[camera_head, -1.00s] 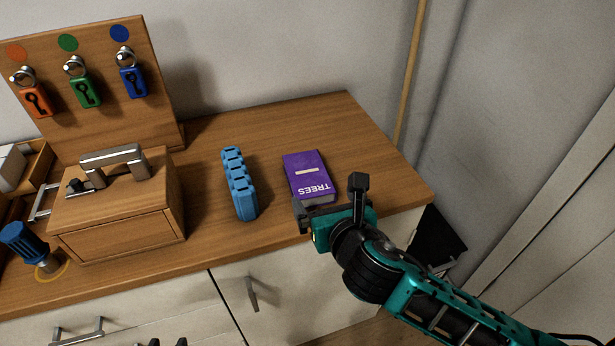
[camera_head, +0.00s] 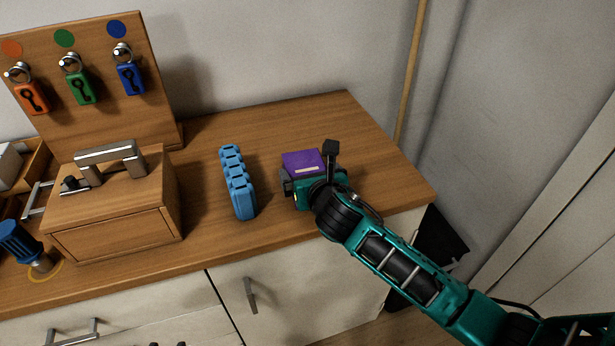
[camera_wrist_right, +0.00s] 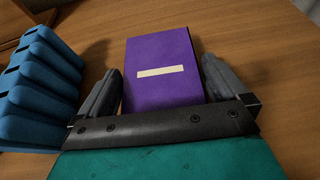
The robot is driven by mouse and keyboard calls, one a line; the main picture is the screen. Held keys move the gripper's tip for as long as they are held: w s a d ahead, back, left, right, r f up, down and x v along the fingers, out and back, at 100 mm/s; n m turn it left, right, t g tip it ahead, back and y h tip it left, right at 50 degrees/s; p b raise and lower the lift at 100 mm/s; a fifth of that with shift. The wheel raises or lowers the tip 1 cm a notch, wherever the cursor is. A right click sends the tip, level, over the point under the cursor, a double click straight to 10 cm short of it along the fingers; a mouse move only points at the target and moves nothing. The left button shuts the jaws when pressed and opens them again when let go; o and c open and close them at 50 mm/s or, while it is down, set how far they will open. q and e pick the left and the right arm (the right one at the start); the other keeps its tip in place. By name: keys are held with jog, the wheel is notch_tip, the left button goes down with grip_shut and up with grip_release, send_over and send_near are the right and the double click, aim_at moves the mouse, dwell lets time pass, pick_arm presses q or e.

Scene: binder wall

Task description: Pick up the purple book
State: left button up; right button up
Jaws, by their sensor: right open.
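The purple book (camera_head: 303,161) lies flat on the wooden counter, its front part hidden behind my right gripper in the head view. My right gripper (camera_head: 309,165) is open, with its fingers on either side of the book. In the right wrist view, the purple book (camera_wrist_right: 163,72) with a pale label stands between the two grey fingers of the right gripper (camera_wrist_right: 163,80). A gap shows on the right side; the left finger is close to the book's edge. My left gripper is not clearly in view.
A blue ridged object (camera_head: 238,184) stands just left of the book, and the wrist view shows it close to the left finger (camera_wrist_right: 40,90). A wooden box (camera_head: 115,210) with a metal handle and a key board (camera_head: 90,110) are further left. The counter (camera_head: 350,125) behind the book is clear.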

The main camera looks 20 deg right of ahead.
jog(key=shift+c, duration=0.4)
jog(key=c, duration=0.8)
jog(key=shift+r, duration=0.1)
notch_tip(320, 180, up, 8)
jog(key=shift+f+p, duration=0.15)
jog(key=shift+p, duration=1)
notch_tip(320, 180, up, 12)
jog(key=s+d+f, duration=0.3)
jog(key=s+f, duration=0.5)
jog(key=s, duration=0.4)
jog(key=shift+s+d, duration=0.15)
